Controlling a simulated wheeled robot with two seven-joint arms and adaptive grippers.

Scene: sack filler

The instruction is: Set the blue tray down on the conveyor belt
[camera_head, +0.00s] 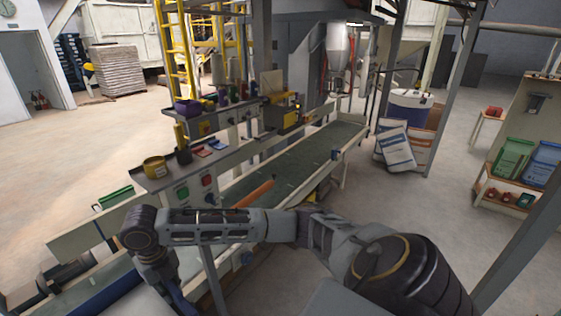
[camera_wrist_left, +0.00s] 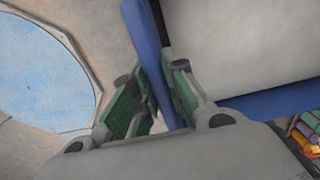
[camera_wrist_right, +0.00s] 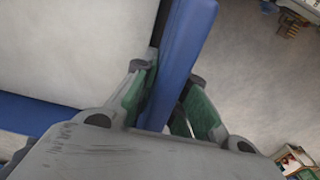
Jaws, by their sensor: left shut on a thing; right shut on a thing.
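The blue tray (camera_head: 108,294) shows only partly at the bottom left of the head view, with its pale inside; the rest is cut off. My right gripper (camera_wrist_right: 168,100) is shut on one blue wall of the tray (camera_wrist_right: 185,50), a finger on each side. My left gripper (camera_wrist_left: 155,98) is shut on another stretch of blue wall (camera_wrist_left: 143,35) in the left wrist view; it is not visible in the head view. The long green conveyor belt (camera_head: 307,158) runs from back right to lower left. The tray appears near its lower-left end; whether they touch cannot be told.
A control panel with buttons (camera_head: 190,190) and a shelf of small coloured items stand along the belt's left side. An orange stick-like thing (camera_head: 255,194) lies across the belt behind my right forearm. Sacks (camera_head: 396,148) stand at right. A light-blue round-topped thing (camera_wrist_left: 40,70) is beside my left gripper.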

